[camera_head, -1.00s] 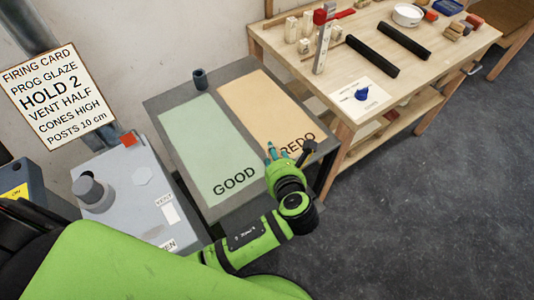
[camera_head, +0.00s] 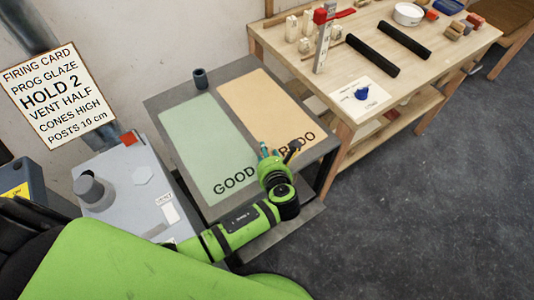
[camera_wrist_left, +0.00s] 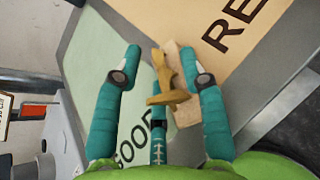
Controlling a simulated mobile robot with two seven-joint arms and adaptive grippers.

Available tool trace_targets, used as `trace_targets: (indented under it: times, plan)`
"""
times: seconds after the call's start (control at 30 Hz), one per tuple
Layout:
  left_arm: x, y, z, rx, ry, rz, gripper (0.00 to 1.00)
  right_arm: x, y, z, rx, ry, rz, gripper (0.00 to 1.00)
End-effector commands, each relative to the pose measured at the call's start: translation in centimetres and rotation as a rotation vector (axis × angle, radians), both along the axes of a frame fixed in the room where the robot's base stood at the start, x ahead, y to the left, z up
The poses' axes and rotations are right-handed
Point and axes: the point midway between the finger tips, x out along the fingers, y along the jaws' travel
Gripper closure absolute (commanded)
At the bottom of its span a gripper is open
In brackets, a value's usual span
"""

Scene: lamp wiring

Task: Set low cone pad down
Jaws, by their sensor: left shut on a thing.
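My left gripper (camera_head: 268,150) has teal fingers and hangs over the front part of the board, between the lettering GOOD and REDO. In the head view the pad is too small and covered to make out. The green GOOD area (camera_head: 195,140) is at the left and the orange REDO area (camera_head: 262,105) at the right. My right gripper is not in view.
A small dark cup (camera_head: 200,78) stands at the board's back edge. A grey control box (camera_head: 125,185) is at the left. A wooden workbench (camera_head: 290,60) with black rods (camera_head: 372,56) and several small pieces stands at the back right. Both areas are otherwise clear.

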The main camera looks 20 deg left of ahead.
Motion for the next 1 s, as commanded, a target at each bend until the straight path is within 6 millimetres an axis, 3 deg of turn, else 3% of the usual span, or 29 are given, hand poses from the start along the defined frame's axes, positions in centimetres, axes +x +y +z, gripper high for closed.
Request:
trace_targets:
  times: [0.07, 0.1, 0.13, 0.57, 1.0]
  plan:
    - [0.0, 0.0, -0.2, 0.0, -0.001, 0.0, 0.94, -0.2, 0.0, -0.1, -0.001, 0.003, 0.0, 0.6]
    - [0.0, 0.0, -0.2, 0.0, 0.0, 0.0, 0.43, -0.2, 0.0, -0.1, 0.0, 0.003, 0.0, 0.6]
    - [0.0, 0.0, -0.2, 0.0, 0.0, 0.0, 0.35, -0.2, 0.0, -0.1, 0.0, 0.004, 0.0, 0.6]
    - [-0.5, -0.3, 0.3, -0.001, 0.001, -0.002, 0.35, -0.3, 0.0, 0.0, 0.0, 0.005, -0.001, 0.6]
    - [-7.1, -4.0, 4.4, -0.002, 0.0, 0.0, 0.35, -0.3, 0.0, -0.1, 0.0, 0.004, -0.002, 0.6]
